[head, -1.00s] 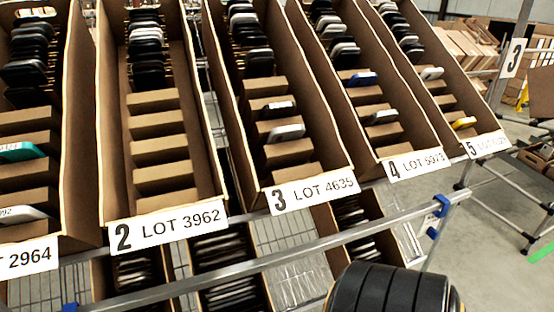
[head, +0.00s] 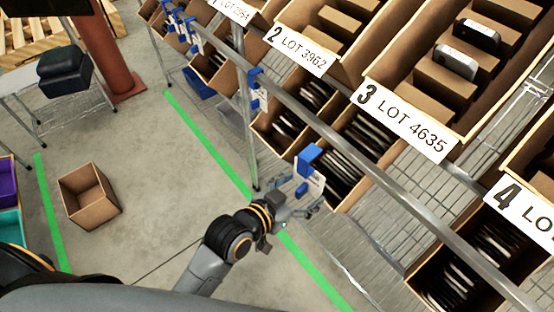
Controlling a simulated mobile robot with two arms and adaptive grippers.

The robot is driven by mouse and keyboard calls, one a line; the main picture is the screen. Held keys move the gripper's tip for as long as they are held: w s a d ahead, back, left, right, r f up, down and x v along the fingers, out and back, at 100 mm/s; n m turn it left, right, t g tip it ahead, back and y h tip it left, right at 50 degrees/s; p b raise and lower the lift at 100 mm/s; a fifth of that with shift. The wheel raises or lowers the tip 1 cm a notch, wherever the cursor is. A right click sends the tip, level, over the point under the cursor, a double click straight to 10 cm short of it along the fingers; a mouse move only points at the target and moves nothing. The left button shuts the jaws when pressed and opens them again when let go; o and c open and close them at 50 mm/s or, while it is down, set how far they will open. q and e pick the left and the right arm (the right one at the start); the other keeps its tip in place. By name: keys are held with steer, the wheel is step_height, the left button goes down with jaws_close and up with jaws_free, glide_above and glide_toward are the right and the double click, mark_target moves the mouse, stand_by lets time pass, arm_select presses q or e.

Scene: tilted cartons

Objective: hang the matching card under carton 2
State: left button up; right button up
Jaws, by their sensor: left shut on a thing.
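My left gripper (head: 298,203) is shut on a white card (head: 316,184) with a blue clip (head: 308,158) at its top. The held card is in front of the lower bins, apart from the metal rail, and its print is too small to read. Carton 2 (head: 345,62) is at the top, with the label "2 LOT 3962" (head: 298,48) on its front. The metal rail (head: 318,124) runs below the carton labels. Another blue-clipped card (head: 259,98) hangs on the rail, left of and below the carton 2 label. My right gripper is out of view.
Carton 3 (head: 420,103) and the carton 4 label (head: 525,212) are to the right. Several more blue-clipped cards (head: 196,42) hang at upper left. A metal post (head: 244,120) stands under the rail. An open box (head: 89,196) stands on the floor at left.

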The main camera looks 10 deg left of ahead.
mark_target(298, 182)
arm_select(q)
steer(key=shift+w+d+f+m+g+h+p, duration=0.35)
steer(key=shift+w+f+m+h, duration=0.2)
steer(key=shift+w, duration=0.2)
steer(key=shift+m+g+h, duration=0.35)
steer(key=shift+m, duration=0.1)
steer(key=w+a+f, duration=0.1)
steer(key=w+a+f+p, duration=0.1)
steer(key=w, duration=0.1)
steer(key=shift+f, duration=0.4)
steer(key=w+a+f+p, duration=0.1)
steer(key=w+a+f, duration=0.1)
steer(key=w+a, duration=0.4)
steer(key=a, duration=0.2)
steer(key=shift+a+f, duration=0.35)
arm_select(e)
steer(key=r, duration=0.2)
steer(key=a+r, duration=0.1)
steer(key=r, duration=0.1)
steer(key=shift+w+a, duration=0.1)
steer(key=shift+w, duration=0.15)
arm_select(q)
steer(key=shift+s, duration=0.1)
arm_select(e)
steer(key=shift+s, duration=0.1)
